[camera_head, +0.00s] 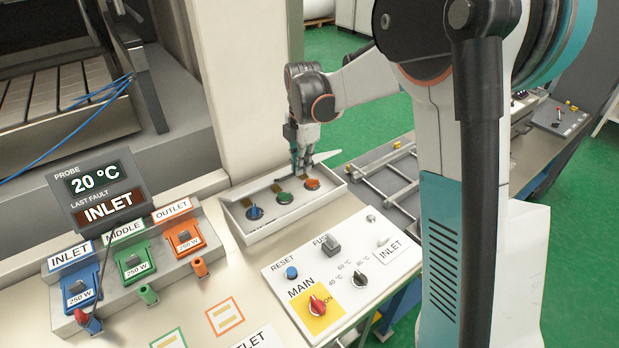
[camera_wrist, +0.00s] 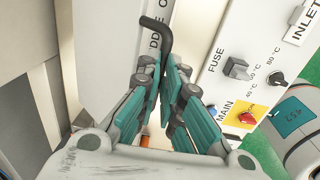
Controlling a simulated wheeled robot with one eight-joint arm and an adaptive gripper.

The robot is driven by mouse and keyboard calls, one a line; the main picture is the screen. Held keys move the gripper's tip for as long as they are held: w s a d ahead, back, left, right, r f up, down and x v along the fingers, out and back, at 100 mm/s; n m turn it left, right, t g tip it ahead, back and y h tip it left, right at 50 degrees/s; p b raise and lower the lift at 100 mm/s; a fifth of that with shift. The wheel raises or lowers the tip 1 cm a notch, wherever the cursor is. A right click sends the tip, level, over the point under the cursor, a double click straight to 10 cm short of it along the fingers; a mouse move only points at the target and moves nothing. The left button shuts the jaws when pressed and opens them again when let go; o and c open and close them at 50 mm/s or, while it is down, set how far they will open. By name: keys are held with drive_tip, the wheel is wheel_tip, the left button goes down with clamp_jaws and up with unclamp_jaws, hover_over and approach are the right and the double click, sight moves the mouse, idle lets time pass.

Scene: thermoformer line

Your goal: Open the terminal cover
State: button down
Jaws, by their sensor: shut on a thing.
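The terminal box (camera_head: 262,233) is a pale open-topped tray on the bench. A blue terminal (camera_head: 255,212), a green terminal (camera_head: 284,197) and an orange terminal (camera_head: 312,184) show inside it. My gripper (camera_head: 301,172) is over the box's far right part. In the wrist view, my gripper (camera_wrist: 172,88) is shut on a dark bent handle (camera_wrist: 164,38), whose hooked end sticks out past the fingers. A pale panel (camera_wrist: 112,45) with partly hidden lettering lies beside it, seemingly the terminal cover. A thin pale edge (camera_head: 326,156) shows by the fingers in the head view; the rest is hidden.
A control panel (camera_head: 277,277) with a red MAIN knob (camera_head: 317,305), blue reset button and grey fuse stands nearer, right of the box. A row of switches (camera_head: 133,262) and a 20 °C display (camera_head: 97,197) stand at left. A pale machine column (camera_head: 245,80) rises behind.

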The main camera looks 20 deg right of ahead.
drive_tip(key=w+a+r+p, duration=0.1)
drive_tip(key=w+a+r, duration=0.1)
drive_tip(key=w, duration=0.6)
drive_tip(key=w+a+r+p, duration=0.2)
drive_tip(key=w+a+r, duration=0.1)
drive_tip(key=w, duration=0.5)
drive_tip(key=shift+w+a+r, duration=0.2)
drive_tip(key=shift+a+r, duration=0.15)
drive_tip(key=shift+r, duration=0.45)
drive_tip(key=shift+s+d, duration=0.1)
drive_tip(key=shift+d, duration=0.15)
drive_tip(key=c, duration=1.7)
unclamp_jaws()
drive_tip(key=shift+w+a+f+p, duration=0.3)
drive_tip(key=shift+w+a, duration=0.2)
drive_tip(key=shift+w, duration=0.3)
drive_tip(key=shift+d, duration=0.1)
